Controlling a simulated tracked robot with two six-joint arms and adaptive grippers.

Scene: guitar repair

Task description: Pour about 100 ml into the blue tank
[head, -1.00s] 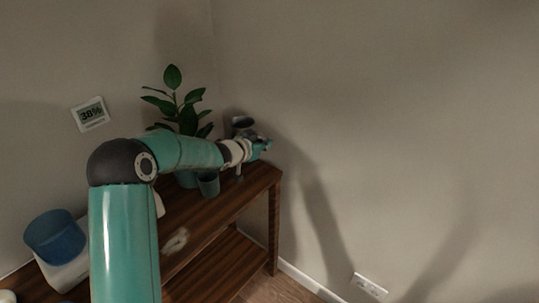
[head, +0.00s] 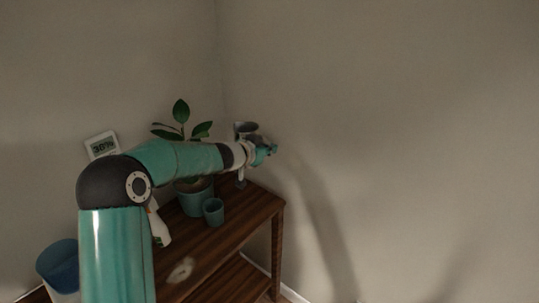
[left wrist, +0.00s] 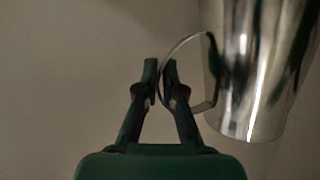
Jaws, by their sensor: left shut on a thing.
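My left gripper (head: 268,151) is shut on the handle of a shiny metal jug (head: 246,129), above the far right end of a wooden shelf unit. In the left wrist view the fingertips (left wrist: 161,78) close on the thin loop handle, and the jug's body (left wrist: 262,70) hangs to the right; its contents are hidden. In the head view the jug looks roughly upright. The blue tank (head: 58,262) is at the lower left, partly hidden behind my left arm. My right gripper is out of view.
A potted plant (head: 195,200) and a small teal cup (head: 213,211) stand on the wooden shelf (head: 232,227) under my forearm. A white spray bottle (head: 158,226) stands nearer, beside my arm. Walls stand close behind.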

